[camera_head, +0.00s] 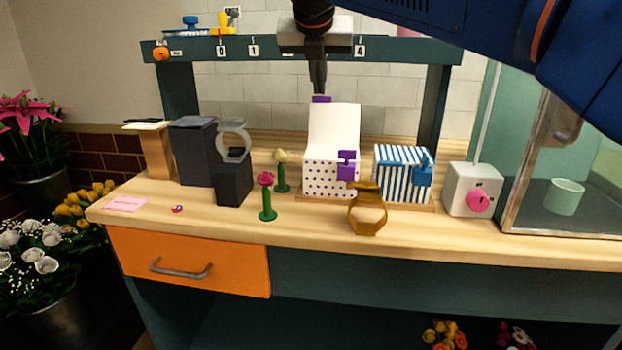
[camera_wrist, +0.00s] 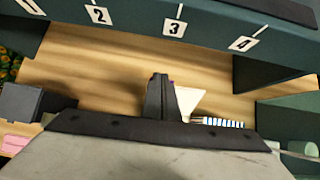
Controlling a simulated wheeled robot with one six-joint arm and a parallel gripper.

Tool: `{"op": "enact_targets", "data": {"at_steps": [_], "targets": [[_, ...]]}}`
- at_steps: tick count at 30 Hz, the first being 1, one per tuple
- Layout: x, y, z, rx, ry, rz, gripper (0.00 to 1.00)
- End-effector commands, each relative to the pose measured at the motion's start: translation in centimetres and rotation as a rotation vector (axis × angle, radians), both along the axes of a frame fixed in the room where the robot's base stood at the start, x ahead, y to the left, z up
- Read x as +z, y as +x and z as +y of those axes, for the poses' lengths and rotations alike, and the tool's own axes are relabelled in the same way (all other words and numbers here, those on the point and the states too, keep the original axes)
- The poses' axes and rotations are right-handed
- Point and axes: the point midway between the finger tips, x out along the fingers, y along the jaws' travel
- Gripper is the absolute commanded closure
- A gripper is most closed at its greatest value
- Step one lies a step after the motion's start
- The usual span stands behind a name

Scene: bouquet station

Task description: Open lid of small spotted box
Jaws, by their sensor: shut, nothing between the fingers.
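The small spotted box (camera_head: 329,173), white with purple dots, stands on the wooden counter in the head view. Its white lid (camera_head: 333,126) is raised and stands upright at the back, with a purple tab (camera_head: 321,99) on its top edge. A purple clasp (camera_head: 347,164) is on the box's front. My gripper (camera_head: 320,90) points down just above the lid's top edge, its fingers shut and empty. I cannot tell if the fingertips touch the tab. In the wrist view the shut fingers (camera_wrist: 160,98) hide most of the lid, and a white corner (camera_wrist: 188,100) of it shows beside them.
A blue-striped box (camera_head: 402,176) stands right of the spotted box, and an amber vase (camera_head: 367,210) stands in front. Dark boxes (camera_head: 194,152) and two stemmed flowers are to the left. A numbered shelf (camera_head: 270,48) runs behind my gripper. A white switch box (camera_head: 470,188) is at right.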

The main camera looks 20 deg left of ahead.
Motion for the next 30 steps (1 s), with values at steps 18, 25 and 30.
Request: {"op": "enact_targets", "data": {"at_steps": [18, 25, 30], "targets": [[-0.1, 0.3, 0.1, 0.000, 0.000, 0.000, 1.00], [0.3, 0.4, 0.1, 0.000, 0.000, 0.000, 1.00], [1.0, 0.4, 0.1, 0.000, 0.000, 0.000, 1.00]]}}
